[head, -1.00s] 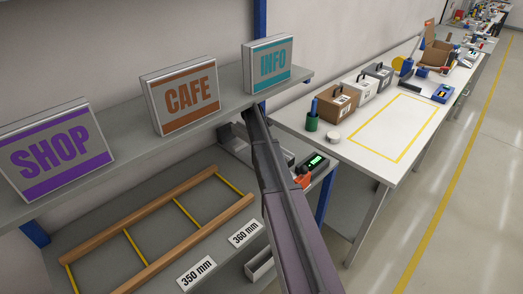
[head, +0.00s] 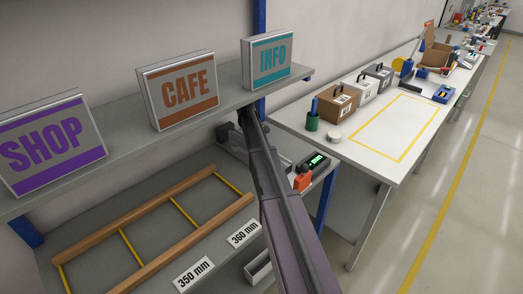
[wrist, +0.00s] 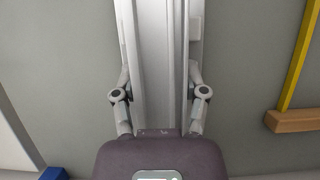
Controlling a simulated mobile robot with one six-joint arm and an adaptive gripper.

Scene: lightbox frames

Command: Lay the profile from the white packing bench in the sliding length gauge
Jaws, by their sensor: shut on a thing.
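A long light-grey ribbed profile (wrist: 158,60) runs straight up the wrist view. My gripper (wrist: 160,78) has one finger against each side of it and is shut on it. In the head view my arm reaches down past the shelf and hides the gripper. The sliding length gauge, with a green-lit display (head: 316,161) and an orange part (head: 303,180), is partly visible right of my arm. A light-grey piece (head: 232,142) shows left of my arm; I cannot tell whether it is profile or gauge. Contact between profile and gauge cannot be made out.
A grey shelf (head: 115,144) with three signs overhangs the grey bench. A wooden rack (head: 205,226) with yellow bars lies left of my arm. A small open tray (head: 258,267) is near the front. The white bench (head: 350,172) stands right, its yellow-outlined area empty.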

